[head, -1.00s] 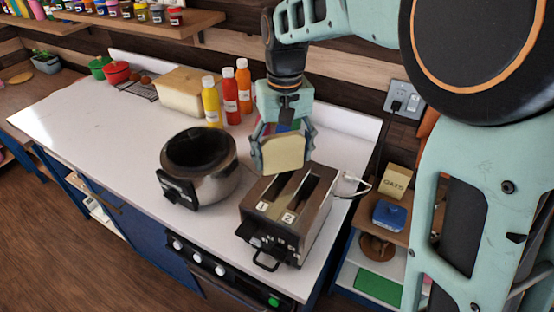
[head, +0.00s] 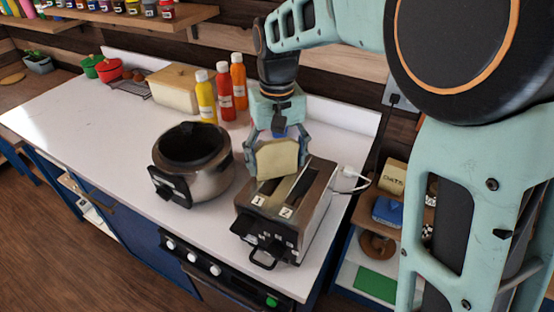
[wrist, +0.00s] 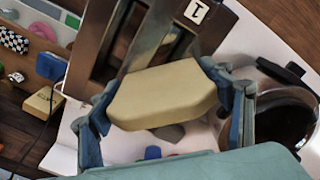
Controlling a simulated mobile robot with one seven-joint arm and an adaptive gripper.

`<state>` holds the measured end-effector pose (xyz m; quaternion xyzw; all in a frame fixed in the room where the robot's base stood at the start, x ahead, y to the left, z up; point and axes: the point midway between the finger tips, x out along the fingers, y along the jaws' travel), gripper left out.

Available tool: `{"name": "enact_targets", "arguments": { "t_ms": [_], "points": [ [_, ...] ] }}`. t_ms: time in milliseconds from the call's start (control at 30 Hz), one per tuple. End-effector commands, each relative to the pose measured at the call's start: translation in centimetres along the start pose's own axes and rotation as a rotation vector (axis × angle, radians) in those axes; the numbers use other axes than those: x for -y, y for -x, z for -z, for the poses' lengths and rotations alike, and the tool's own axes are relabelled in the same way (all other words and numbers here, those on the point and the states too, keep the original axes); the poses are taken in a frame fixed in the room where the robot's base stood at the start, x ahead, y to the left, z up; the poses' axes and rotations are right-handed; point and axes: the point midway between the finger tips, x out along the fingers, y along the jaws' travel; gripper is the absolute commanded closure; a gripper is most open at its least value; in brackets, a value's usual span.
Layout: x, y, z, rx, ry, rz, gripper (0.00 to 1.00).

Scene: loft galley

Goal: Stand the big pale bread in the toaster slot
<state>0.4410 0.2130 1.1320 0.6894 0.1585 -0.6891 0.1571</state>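The big pale bread (head: 277,159) is a thick pale slice held between the fingers of my gripper (head: 276,150). In the wrist view the bread (wrist: 163,95) spans between both fingers of my gripper (wrist: 165,108), which touch its two ends. The toaster (head: 272,228) is a metal box with two long slots marked 1 and 2. In the head view the bread is over the far part of the toaster, near slot 1; its lower edge seems above the top. In the wrist view the toaster (wrist: 192,15) lies just beyond the bread.
A round metal pot (head: 205,178) stands close to the toaster's left. Red (head: 225,95), orange and yellow bottles stand behind, near a bread box (head: 173,90). The left counter (head: 75,115) is clear.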

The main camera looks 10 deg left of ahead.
Motion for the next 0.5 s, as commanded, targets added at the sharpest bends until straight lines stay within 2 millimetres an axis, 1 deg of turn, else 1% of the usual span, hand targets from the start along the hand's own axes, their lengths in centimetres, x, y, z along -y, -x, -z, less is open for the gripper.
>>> {"name": "enact_targets", "arguments": {
  "t_ms": [33,100,133,400,500],
  "points": [
    [0.00,0.01,-0.01,0.000,0.000,0.000,0.21],
    [0.00,0.01,-0.01,0.001,0.000,0.000,0.13],
    [0.00,0.01,-0.01,0.001,0.000,0.000,0.11],
    [0.00,0.09,-0.02,0.001,0.000,0.000,0.11],
    [0.00,0.70,-0.01,0.000,0.000,0.000,0.11]
  ]
}}
